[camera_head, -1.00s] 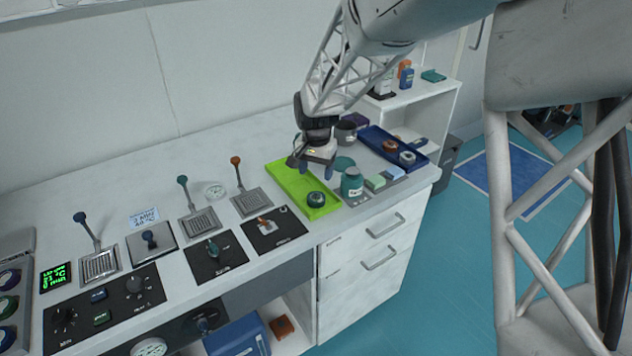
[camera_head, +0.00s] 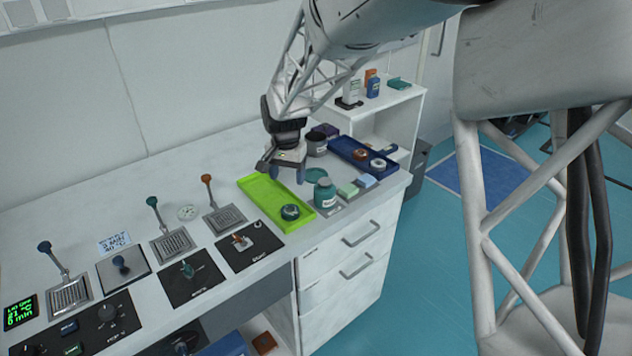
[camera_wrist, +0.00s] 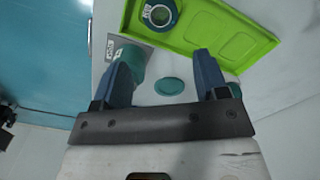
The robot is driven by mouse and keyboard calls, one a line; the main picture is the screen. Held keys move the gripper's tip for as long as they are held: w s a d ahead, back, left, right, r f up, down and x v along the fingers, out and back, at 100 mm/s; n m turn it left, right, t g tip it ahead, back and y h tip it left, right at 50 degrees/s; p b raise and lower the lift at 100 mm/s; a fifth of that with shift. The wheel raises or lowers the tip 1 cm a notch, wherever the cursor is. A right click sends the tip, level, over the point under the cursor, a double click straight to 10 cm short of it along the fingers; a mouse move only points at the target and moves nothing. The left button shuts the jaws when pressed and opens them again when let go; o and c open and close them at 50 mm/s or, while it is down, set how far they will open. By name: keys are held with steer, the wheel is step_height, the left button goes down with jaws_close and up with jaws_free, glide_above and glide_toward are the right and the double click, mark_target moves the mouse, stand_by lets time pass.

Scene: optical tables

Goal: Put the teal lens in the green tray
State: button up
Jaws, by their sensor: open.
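The teal lens (camera_head: 290,212), a dark-centred teal ring, lies in the near end of the green tray (camera_head: 262,190). In the wrist view the lens (camera_wrist: 160,14) is at the top, inside the green tray (camera_wrist: 222,35). My gripper (camera_head: 286,174) is above the far part of the tray, apart from the lens and higher than it. In the wrist view my gripper (camera_wrist: 163,72) has its two blue fingers spread, with nothing held between them.
A teal jar (camera_head: 325,194) stands right of the tray, with a flat teal disc (camera_wrist: 169,86) near it. A blue tray (camera_head: 345,147) behind holds an orange-brown ring (camera_head: 360,154) and a pale ring (camera_head: 378,164). Levers and panels fill the bench's left.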

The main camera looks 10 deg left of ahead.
steer(key=shift+r, duration=0.1)
steer(key=s+d+r+t, duration=0.1)
steer(key=s+d+r, duration=0.55)
steer(key=d, duration=0.35)
steer(key=s+d+r, duration=0.5)
steer(key=s+d, duration=0.2)
steer(key=d, duration=0.3)
steer(key=s+d+n, duration=0.1)
steer(key=s+d, duration=0.5)
steer(key=s, duration=0.5)
steer(key=s+d+n+t, duration=0.1)
steer(key=s+d, duration=0.6)
steer(key=s, duration=0.5)
steer(key=shift+d+r+t, duration=0.2)
steer(key=shift+r+t, duration=0.1)
